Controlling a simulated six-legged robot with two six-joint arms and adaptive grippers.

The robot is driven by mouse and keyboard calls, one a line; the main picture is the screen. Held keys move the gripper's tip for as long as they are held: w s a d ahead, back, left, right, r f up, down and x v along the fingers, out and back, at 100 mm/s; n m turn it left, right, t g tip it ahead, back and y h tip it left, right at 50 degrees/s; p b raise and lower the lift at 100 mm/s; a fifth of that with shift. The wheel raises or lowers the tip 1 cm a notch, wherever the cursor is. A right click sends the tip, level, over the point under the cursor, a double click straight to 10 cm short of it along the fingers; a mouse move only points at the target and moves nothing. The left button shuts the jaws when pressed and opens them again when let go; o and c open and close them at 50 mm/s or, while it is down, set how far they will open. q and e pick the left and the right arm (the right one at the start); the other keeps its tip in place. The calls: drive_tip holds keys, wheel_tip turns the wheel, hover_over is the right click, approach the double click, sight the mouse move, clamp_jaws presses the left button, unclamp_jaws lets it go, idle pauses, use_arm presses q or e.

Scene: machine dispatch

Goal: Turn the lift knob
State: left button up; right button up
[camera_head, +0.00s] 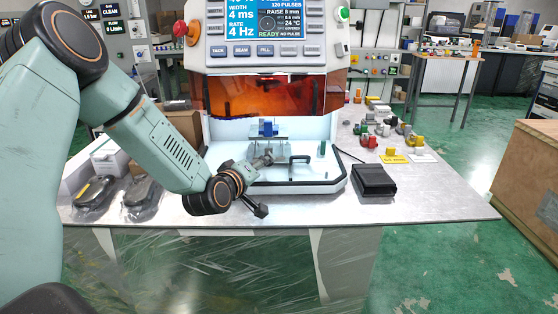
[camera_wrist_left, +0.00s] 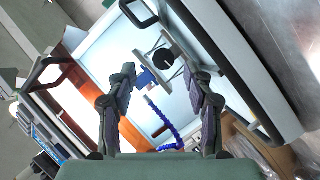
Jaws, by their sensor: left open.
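My left gripper (camera_head: 264,160) reaches from the left to the front of the white machine's open, lit chamber. It is open and empty, with its two fingers apart in the left wrist view (camera_wrist_left: 160,72). A round black knob-like disc (camera_wrist_left: 163,58) on a pale stand shows between the fingertips there, apart from them; I cannot tell the distance. I cannot tell for certain that it is the lift knob. A blue block (camera_head: 267,128) sits on the stand in the chamber, and it also shows in the left wrist view (camera_wrist_left: 145,79). My right gripper is not in view.
An orange shield (camera_head: 265,96) hangs above the chamber opening. A black handle (camera_head: 300,160) stands on the tray. Right of the machine lie a black box (camera_head: 373,180) and several small colored parts. Bagged dark items (camera_head: 142,191) lie at left. The table's front right is clear.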

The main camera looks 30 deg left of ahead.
use_arm(q)
drive_tip(key=b+x, duration=0.1)
drive_tip(key=x, duration=0.2)
drive_tip(key=b+x, duration=0.1)
drive_tip(key=x, duration=0.2)
drive_tip(key=shift+s+a+f, duration=0.1)
drive_tip(key=shift+a+f, duration=0.05)
drive_tip(key=shift+a, duration=0.1)
drive_tip(key=shift+w, duration=0.25)
drive_tip(key=shift+a, duration=0.3)
drive_tip(key=shift+w+d, duration=0.2)
drive_tip(key=shift+w, duration=0.1)
drive_tip(key=shift+c, duration=0.9)
drive_tip(key=shift+s+a, duration=0.15)
drive_tip(key=shift+s, duration=0.1)
drive_tip(key=c, duration=0.5)
clamp_jaws()
